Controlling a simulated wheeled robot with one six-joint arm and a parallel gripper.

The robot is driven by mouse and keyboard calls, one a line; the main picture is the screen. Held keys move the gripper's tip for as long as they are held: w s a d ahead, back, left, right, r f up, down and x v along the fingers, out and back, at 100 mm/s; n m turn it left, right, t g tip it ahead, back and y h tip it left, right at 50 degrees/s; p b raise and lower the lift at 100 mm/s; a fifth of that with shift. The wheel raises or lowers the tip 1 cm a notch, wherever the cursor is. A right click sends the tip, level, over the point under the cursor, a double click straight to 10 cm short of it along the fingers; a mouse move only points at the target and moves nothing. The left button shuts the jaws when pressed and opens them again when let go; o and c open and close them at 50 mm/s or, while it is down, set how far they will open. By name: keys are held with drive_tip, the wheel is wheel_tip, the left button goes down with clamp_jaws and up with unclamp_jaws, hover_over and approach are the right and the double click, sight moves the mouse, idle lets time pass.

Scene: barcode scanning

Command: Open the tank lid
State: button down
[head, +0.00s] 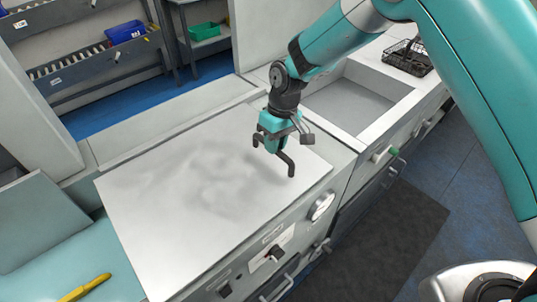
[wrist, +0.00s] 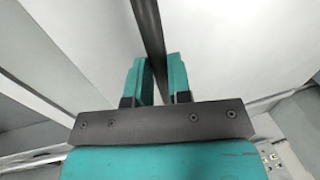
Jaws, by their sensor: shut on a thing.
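The tank lid (head: 180,190) is a large, flat white panel on top of the white cabinet. It looks level, and I cannot tell whether it is slightly raised. Its dark handle (head: 291,166) stands near the lid's right end. My gripper (head: 272,146) is above that end, pointing down, shut on the handle. In the wrist view the handle (wrist: 150,35) is a dark bar running between the two teal fingers of my gripper (wrist: 160,80). The gripped part is partly hidden by the fingers in the head view.
An open white basin (head: 350,100) lies right of the lid, with a black wire basket (head: 408,57) behind it. The cabinet front has knobs and handles (head: 277,253). A yellow tool (head: 85,288) lies at lower left. Shelves with a blue bin (head: 125,32) stand behind.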

drive_tip(key=shift+w+d, duration=0.85)
drive_tip(key=shift+d, duration=0.15)
drive_tip(key=shift+w+d, duration=0.8)
drive_tip(key=shift+d, duration=0.2)
drive_tip(key=c, duration=1.1)
unclamp_jaws()
drive_tip(key=shift+d, duration=0.15)
drive_tip(key=shift+o, duration=0.2)
wheel_tip(320, 180, up, 17)
drive_tip(key=w+d+b, duration=0.2)
drive_tip(key=shift+d, duration=0.25)
drive_tip(key=shift+s+r, duration=0.1)
